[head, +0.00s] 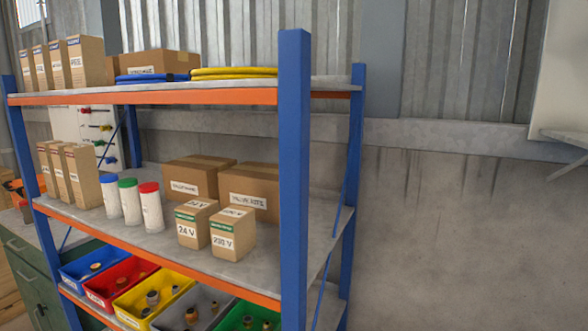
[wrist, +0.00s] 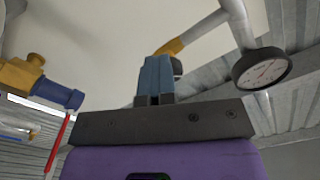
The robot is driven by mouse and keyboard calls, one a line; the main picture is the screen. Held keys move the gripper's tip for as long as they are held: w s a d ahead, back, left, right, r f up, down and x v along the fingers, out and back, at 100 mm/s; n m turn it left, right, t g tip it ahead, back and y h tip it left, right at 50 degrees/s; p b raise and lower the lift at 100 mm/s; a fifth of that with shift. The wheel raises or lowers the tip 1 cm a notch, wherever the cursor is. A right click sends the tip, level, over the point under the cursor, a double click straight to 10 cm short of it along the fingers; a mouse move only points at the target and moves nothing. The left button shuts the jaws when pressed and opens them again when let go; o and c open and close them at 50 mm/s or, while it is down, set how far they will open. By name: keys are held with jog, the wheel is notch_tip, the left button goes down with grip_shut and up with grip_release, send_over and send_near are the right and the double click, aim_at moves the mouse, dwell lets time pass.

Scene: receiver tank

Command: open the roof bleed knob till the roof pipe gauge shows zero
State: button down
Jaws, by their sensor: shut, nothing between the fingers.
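My gripper (wrist: 155,75) shows in the wrist view with its blue fingers shut together and nothing between them. A round pipe gauge (wrist: 262,68) with a dark rim and white face hangs to the right of the fingers; its reading is too small to tell. A grey pipe (wrist: 205,27) with a yellow fitting (wrist: 169,47) runs above it. A dark rounded piece (wrist: 178,68), perhaps the bleed knob, is partly hidden behind the fingers. I cannot tell whether they touch it. The head view shows neither gripper, knob nor gauge.
In the wrist view, a brass fitting (wrist: 22,72) with a blue end and a red lever (wrist: 59,143) stands at the left. A pale surface (wrist: 100,45) fills the background. In the head view, a blue-and-orange shelf (head: 294,150) holds boxes and bins.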

jog(key=shift+w+a, duration=0.1)
jog(key=shift+w, duration=0.4)
jog(key=shift+w+a+r, duration=0.15)
jog(key=shift+a+r, duration=0.15)
dwell(0.4)
jog(key=shift+w+f, duration=0.2)
dwell(0.3)
jog(key=v, duration=0.6)
jog(key=shift+a, duration=0.25)
dwell(0.5)
